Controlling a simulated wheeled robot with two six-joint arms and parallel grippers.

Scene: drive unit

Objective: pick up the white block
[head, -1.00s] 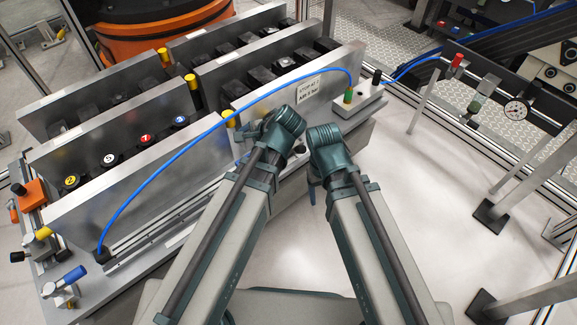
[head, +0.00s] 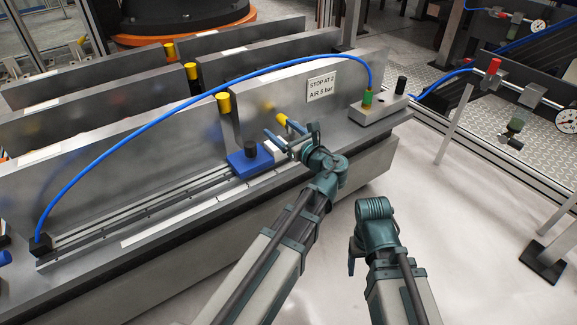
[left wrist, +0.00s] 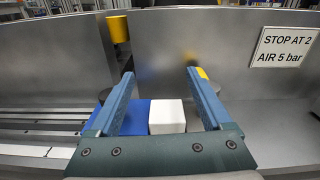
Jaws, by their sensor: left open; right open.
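The white block (left wrist: 167,116) sits against the right side of a blue block (left wrist: 132,117) in the left wrist view. In the head view a small part of the white block (head: 273,149) shows beside the blue block (head: 247,162), partly hidden by my left gripper (head: 278,128). My left gripper is open and empty; in the wrist view its two blue fingers (left wrist: 160,74) are spread, with the white block seen between them. I cannot tell how far the fingers are above it. My right gripper (head: 352,264) is in front of the unit, pointing down, away from the block.
An upright grey plate (head: 285,90) with a "STOP AT 2, AIR 5 bar" sign (head: 321,88) stands close behind the block. A blue hose (head: 180,94) arches over the rail (head: 150,212) to a green fitting (head: 367,97).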

